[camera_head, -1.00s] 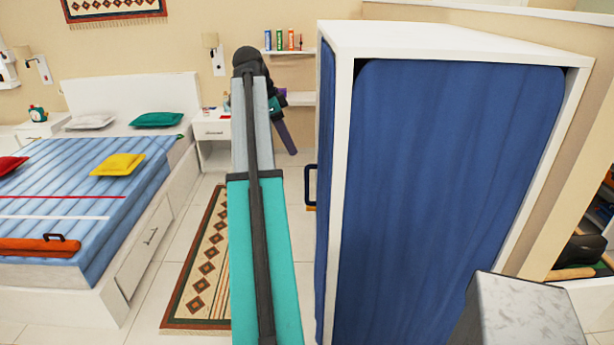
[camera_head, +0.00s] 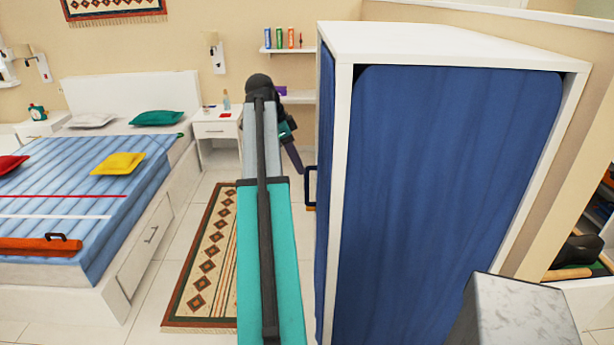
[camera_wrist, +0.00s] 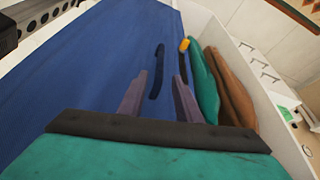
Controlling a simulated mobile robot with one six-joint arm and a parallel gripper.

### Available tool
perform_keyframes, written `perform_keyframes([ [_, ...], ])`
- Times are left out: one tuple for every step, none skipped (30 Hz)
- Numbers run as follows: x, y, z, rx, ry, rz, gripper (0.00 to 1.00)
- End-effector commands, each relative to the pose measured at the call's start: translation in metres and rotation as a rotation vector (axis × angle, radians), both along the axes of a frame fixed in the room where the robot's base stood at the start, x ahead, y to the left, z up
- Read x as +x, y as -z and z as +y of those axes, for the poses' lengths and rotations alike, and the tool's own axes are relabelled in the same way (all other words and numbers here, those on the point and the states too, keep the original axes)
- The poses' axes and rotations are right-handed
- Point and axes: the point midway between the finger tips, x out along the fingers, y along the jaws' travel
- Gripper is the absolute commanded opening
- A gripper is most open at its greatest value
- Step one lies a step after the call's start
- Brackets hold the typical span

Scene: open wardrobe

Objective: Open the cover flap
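The wardrobe (camera_head: 345,190) has a white frame and a blue cloth cover. The cover flap (camera_head: 321,170) is on its left face, seen nearly edge-on in the head view. It fills much of the wrist view (camera_wrist: 85,75). A dark handle (camera_head: 309,185) stands out from the flap. In the wrist view the handle (camera_wrist: 156,72) appears between the fingertips of my gripper (camera_wrist: 160,77). My gripper's purple fingers are apart and empty. I cannot tell whether they reach around the handle. In the head view my gripper (camera_head: 294,158) is just left of the handle and slightly above it, partly hidden by my arm.
Teal (camera_wrist: 204,80) and brown (camera_wrist: 230,85) soft items show beside the flap's edge in the wrist view. A bed (camera_head: 150,210) is at left, a nightstand (camera_head: 215,131) behind. A patterned rug (camera_head: 203,260) lies on clear floor between bed and wardrobe.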

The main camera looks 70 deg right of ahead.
Motion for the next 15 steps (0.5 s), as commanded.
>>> perform_keyframes([
  [-0.003,0.006,0.000,0.002,0.001,0.001,0.31],
  [-0.004,0.009,-0.001,0.002,0.001,0.001,0.31],
  [-0.006,0.013,-0.002,0.003,0.001,0.001,0.31],
  [-0.007,0.016,-0.002,0.002,0.001,0.000,0.31],
  [-0.008,0.019,-0.003,0.002,0.001,0.000,0.31],
  [-0.009,0.023,-0.004,0.002,0.001,0.000,0.31],
  [-0.010,0.027,-0.005,0.003,0.001,0.001,0.31],
  [-0.012,0.029,-0.006,0.003,0.001,0.001,0.31],
  [-0.013,0.033,-0.007,0.002,0.001,0.000,0.31],
  [-0.014,0.036,-0.007,0.002,0.001,0.000,0.31],
  [-0.015,0.040,-0.008,0.002,0.001,0.000,0.31],
  [-0.016,0.044,-0.009,0.003,0.001,0.001,0.31],
  [-0.017,0.046,-0.009,0.002,0.001,0.000,0.31],
  [-0.018,0.049,-0.010,0.002,0.001,0.000,0.31],
  [-0.019,0.052,-0.011,0.001,0.000,0.000,0.31],
])
